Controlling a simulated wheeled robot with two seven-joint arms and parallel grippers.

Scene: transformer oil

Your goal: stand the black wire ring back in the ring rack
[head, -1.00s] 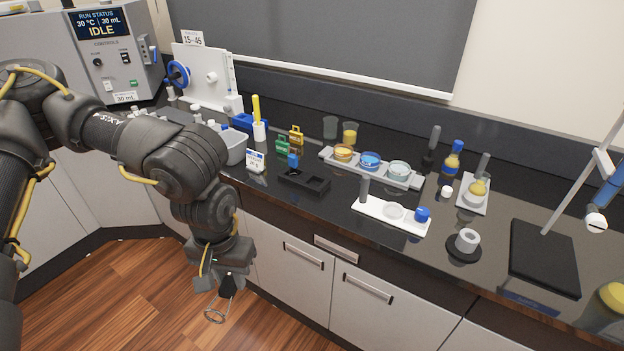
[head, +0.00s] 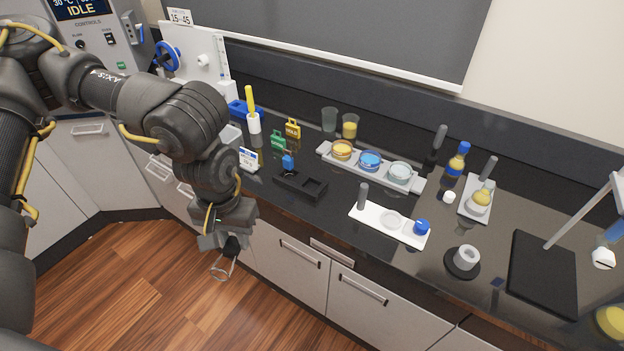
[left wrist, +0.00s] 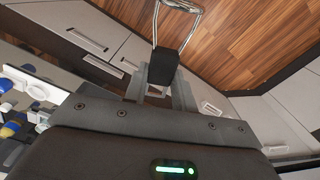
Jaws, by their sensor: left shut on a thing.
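The black wire ring (head: 222,268) is a thin wire loop on a black grip block. My left gripper (head: 231,243) is shut on the block, with the loop hanging below the fingers, over the floor in front of the cabinets. In the left wrist view the black block (left wrist: 166,66) sits between the two fingers and the wire loop runs out of the top edge. A low black holder with recesses (head: 300,186) lies on the counter, right of and above the gripper; I cannot tell for certain whether it is the ring rack. My right gripper is not in view.
The counter's front edge lies between the gripper and the black holder.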

